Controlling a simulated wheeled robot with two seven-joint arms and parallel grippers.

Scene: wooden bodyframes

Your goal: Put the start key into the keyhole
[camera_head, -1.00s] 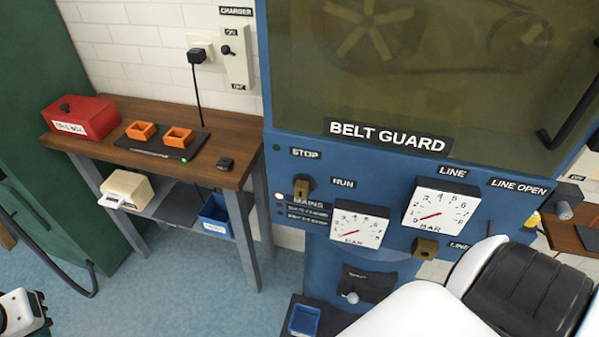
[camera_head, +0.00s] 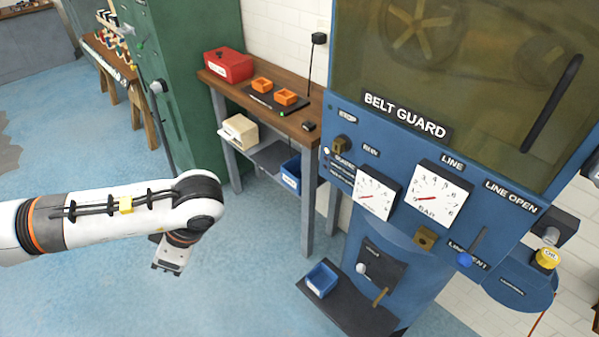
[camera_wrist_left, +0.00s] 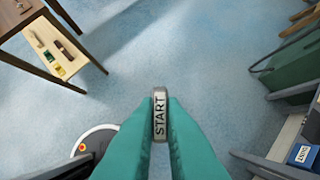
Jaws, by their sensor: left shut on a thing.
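The start key (camera_wrist_left: 159,115) is a small grey bar marked START in the left wrist view. It is held between the two teal fingers of my left gripper (camera_wrist_left: 160,108), which is shut on it. In the head view the left arm reaches in from the left and its wrist hangs over the open floor, well left of the blue machine (camera_head: 390,215). The key is hidden there. I cannot make out the keyhole for certain; brass-coloured blocks sit by the STOP and RUN labels (camera_head: 345,144) and below the gauges (camera_head: 425,238). My right gripper is out of view.
A wooden bench (camera_head: 222,82) with a red box (camera_head: 228,65) and orange trays stands left of the machine. A blue bin (camera_head: 321,279) sits on a dark low shelf at its foot. A green cabinet (camera_head: 195,50) stands farther left. Blue floor lies clear in front.

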